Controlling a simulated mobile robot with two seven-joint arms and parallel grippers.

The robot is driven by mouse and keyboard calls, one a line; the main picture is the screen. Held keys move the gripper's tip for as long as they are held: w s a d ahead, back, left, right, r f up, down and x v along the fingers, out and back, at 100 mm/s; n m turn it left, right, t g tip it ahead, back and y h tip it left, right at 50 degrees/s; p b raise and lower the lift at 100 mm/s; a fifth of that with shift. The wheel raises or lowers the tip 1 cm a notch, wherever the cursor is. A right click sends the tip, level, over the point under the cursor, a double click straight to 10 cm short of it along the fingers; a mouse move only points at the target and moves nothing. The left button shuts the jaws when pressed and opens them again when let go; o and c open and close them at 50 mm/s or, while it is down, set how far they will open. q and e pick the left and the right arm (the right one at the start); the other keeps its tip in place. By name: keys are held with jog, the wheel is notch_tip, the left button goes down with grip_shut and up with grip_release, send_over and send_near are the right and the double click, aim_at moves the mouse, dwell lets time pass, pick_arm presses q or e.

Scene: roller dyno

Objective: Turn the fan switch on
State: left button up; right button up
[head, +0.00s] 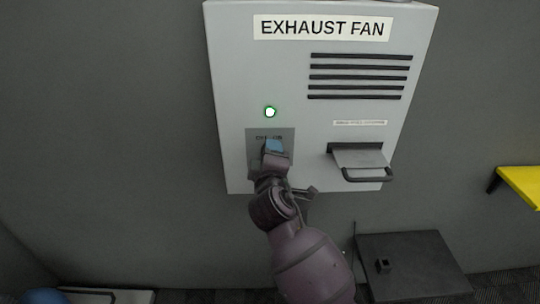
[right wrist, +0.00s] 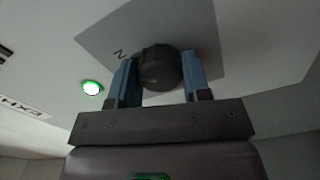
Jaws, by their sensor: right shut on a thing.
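The exhaust fan box (head: 235,80) is a light grey wall cabinet labelled EXHAUST FAN. The fan switch is a dark round knob (right wrist: 160,68) on a grey plate (head: 254,136), low on the left of the box. My right gripper (head: 273,146) is at the plate and hides the knob in the head view. In the right wrist view its blue fingers stand on both sides of the knob, shut on it. A round lamp (head: 270,112) above the plate glows white with a green rim. It also shows in the right wrist view (right wrist: 92,88). My left gripper is not in view.
A handled drawer or tray (head: 360,160) sticks out of the box, right of the plate. Black vent slots (head: 358,77) lie above. A yellow shelf (head: 522,182) juts in at the right. A dark box (head: 412,262) stands low on the right.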

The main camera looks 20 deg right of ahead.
jog(key=o, duration=0.9)
jog(key=shift+o, duration=0.2)
jog(key=shift+s, duration=0.1)
jog(key=b+v, duration=0.1)
jog(key=v, duration=0.9)
jog(key=shift+s, duration=0.3)
jog(key=shift+a, duration=0.1)
